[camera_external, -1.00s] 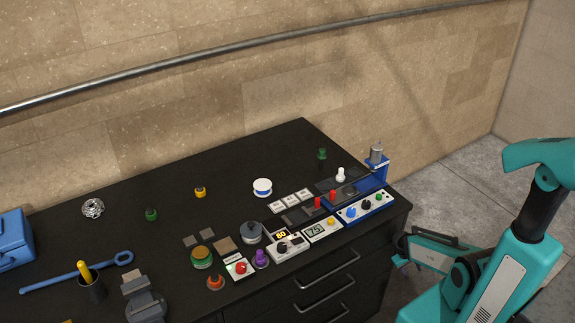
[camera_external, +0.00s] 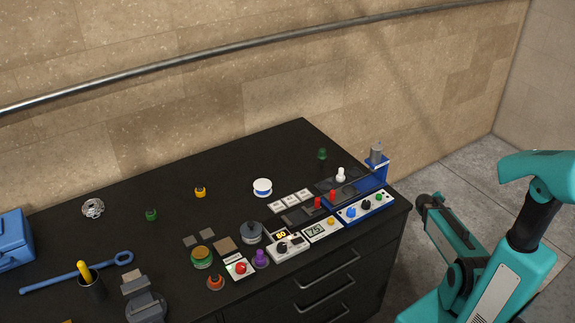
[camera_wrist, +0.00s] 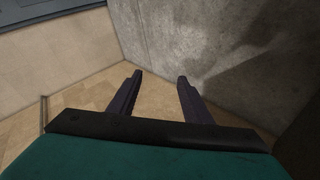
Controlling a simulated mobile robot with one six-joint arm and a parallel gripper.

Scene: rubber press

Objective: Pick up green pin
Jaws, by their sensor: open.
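A small dark green pin-shaped piece (camera_external: 322,154) stands at the back right of the black bench, behind a white one of similar shape. Another small green piece (camera_external: 151,214) stands at the left of the bench; I cannot tell for sure which is the green pin. My gripper (camera_wrist: 160,77) is open and empty in the wrist view, facing a bare wall and floor. In the external view the end of my arm is to the right of the bench, apart from both green pieces; its fingers are not clear there.
A blue press (camera_external: 377,170) stands at the bench's right end near the white pin (camera_external: 340,175). Buttons, displays and knobs fill the front right. A yellow piece (camera_external: 200,191) and a white-and-blue spool (camera_external: 262,187) stand mid-bench. The back middle of the bench is clear.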

